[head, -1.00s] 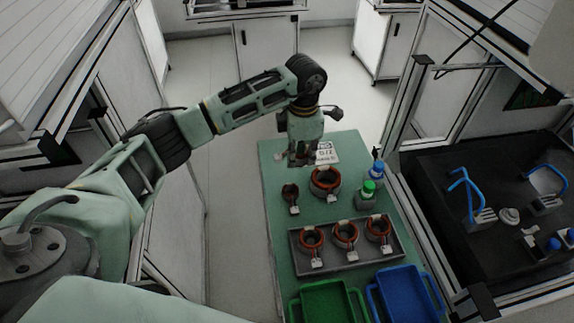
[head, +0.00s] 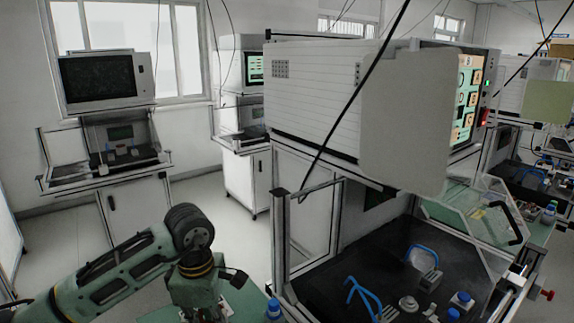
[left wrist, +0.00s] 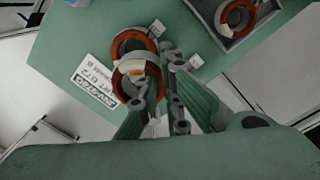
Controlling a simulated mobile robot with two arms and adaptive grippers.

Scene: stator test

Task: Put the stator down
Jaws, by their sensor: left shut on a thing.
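In the left wrist view my left gripper (left wrist: 158,80) is shut on a stator (left wrist: 137,72), a small ring with orange-red windings and pale wrapping, partly hidden by the fingers. My right gripper is not in view.
A white printed label (left wrist: 97,84) lies on the table beside the stators. Another stator (left wrist: 237,15) sits in a grey tray (left wrist: 262,12). A blue-capped bottle (head: 273,311) stands near the table edge. A dark workstation (head: 335,262) with blue-handled fixtures (head: 362,297) is to the right.

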